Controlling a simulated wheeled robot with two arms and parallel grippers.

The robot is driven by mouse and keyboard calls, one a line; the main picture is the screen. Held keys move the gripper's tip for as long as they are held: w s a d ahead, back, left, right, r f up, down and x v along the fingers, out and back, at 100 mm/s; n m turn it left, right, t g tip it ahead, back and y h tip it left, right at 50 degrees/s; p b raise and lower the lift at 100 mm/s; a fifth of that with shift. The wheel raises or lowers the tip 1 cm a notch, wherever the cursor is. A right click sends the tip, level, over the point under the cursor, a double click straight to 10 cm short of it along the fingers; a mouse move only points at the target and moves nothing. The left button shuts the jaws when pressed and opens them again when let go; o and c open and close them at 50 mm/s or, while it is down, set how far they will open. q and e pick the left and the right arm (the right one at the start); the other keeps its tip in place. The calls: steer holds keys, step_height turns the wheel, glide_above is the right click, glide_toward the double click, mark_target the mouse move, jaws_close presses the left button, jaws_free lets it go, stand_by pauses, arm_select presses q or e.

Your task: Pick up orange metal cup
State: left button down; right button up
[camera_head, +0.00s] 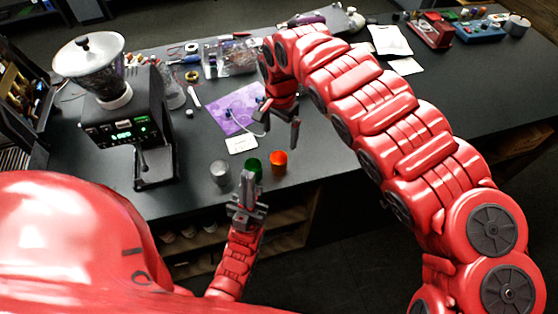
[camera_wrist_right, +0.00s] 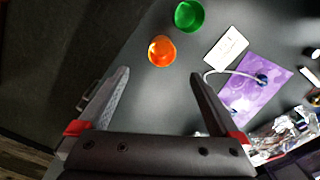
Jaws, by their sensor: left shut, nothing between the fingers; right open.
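The orange metal cup (camera_head: 279,161) stands on the dark table near its front edge, at the right end of a row with a green cup (camera_head: 253,168) and a silver cup (camera_head: 220,172). In the right wrist view the orange cup (camera_wrist_right: 162,51) lies beyond and between the fingertips, with the green cup (camera_wrist_right: 189,15) above it. My right gripper (camera_head: 281,127) is open and empty, above the table just behind the orange cup in the head view. My left gripper (camera_head: 247,185) is shut and empty at the table's front edge, partly in front of the green cup.
A white card (camera_head: 241,144) and a purple sheet (camera_head: 234,116) with a cable lie behind the cups. A black coffee grinder (camera_head: 133,130) stands at the left. Tools and clutter fill the back. The table right of the orange cup is clear.

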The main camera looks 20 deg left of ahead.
steer(key=b, duration=0.3)
glide_toward(278, 159)
steer(key=shift+s+d+f, duration=0.25)
steer(key=shift+s+f, duration=0.15)
steer(key=shift+s, duration=0.25)
steer(key=shift+s+d+f, duration=0.25)
steer(key=shift+s+f, duration=0.2)
steer(key=shift+s, duration=0.15)
steer(key=shift+f+p, duration=0.2)
steer(key=shift+p, duration=0.5)
step_height(278, 159, down, 3)
steer(key=shift+w+a+f+p, duration=0.15)
steer(key=shift+a+p, duration=0.05)
steer(key=shift+p, duration=0.95)
steer(key=shift+f, duration=0.65)
steer(key=shift+d, duration=0.1)
steer(key=c, duration=1.5)
steer(key=shift+o, duration=0.2)
steer(key=shift+r, duration=0.15)
